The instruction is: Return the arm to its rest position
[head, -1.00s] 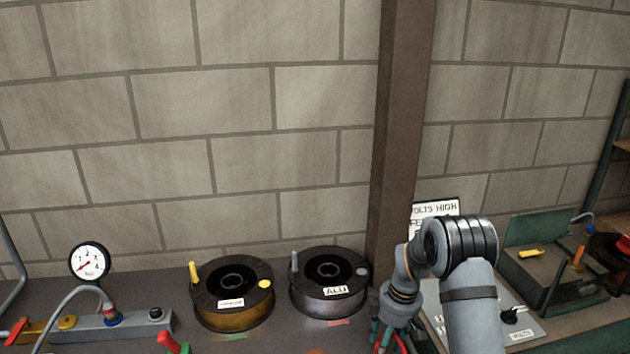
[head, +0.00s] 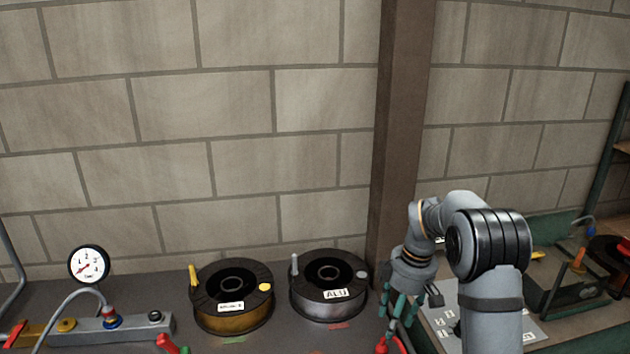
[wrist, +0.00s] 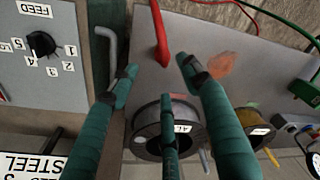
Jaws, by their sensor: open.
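My arm rises at the right of the head view, bent over at the top, with my gripper (head: 398,316) hanging down from it. The gripper is right of the ALU spool and low over the bench. In the wrist view my gripper (wrist: 163,84) shows its green fingers spread apart with nothing between them. A red handle (wrist: 159,38) shows beyond the fingertips, and one finger overlaps the ALU spool (wrist: 150,137). A red part also shows just below the gripper in the head view (head: 382,345).
The ALU spool (head: 329,285) and a gold-coloured spool (head: 233,297) stand on the bench left of my gripper. A gauge (head: 89,264) is farther left. A brown post (head: 402,120) stands behind. A FEED dial panel (wrist: 38,50) and a green tray (head: 560,285) lie right.

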